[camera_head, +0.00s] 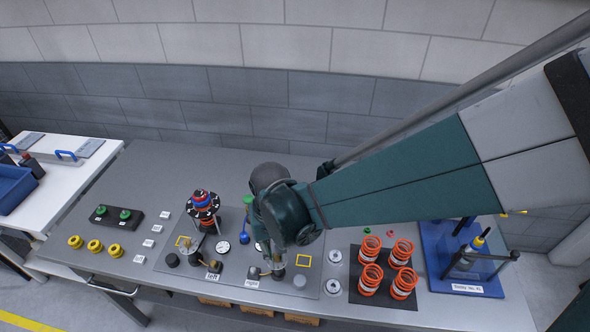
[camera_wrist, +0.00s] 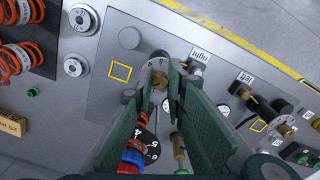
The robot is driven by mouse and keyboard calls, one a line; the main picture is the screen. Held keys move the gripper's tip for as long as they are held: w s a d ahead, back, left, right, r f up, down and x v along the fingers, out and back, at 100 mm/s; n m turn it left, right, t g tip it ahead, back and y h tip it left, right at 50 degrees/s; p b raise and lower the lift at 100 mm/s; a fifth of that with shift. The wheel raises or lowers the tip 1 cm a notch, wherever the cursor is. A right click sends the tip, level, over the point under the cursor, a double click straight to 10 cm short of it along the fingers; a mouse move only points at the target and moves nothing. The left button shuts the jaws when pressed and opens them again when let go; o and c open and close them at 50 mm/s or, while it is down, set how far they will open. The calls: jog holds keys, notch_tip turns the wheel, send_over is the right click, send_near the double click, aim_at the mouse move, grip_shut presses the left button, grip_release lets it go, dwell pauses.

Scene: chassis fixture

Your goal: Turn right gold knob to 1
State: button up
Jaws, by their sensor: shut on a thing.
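The right gold knob (camera_wrist: 160,82) sits on a small round numbered dial beside the label "right" (camera_wrist: 201,54). My gripper (camera_wrist: 160,87) has its two long green finger plates on either side of this knob, shut on it. The fingers hide part of the dial, and I cannot tell which number the knob points to. In the head view my gripper (camera_head: 278,270) reaches down to the right part of the panel, close to the "right" label (camera_head: 252,283), and covers most of the knob.
The left knob's dial (camera_wrist: 285,130) is near the "left" label (camera_wrist: 245,78). A black, red and blue stacked part (camera_head: 203,205) stands left of my gripper. Orange springs (camera_head: 403,283) stand on a dark mat to the right. Yellow rings (camera_head: 95,246) lie at the left.

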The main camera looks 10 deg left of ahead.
jog(key=n+b, duration=0.1)
jog(key=n, duration=0.2)
jog(key=shift+n, duration=0.4)
jog(key=shift+w+n+b, duration=0.1)
jog(key=shift+n+b, duration=0.55)
jog(key=shift+n, duration=1.25)
jog(key=o, duration=0.9)
jog(key=shift+r, duration=0.2)
notch_tip(320, 180, up, 12)
jog(key=shift+f, duration=0.2)
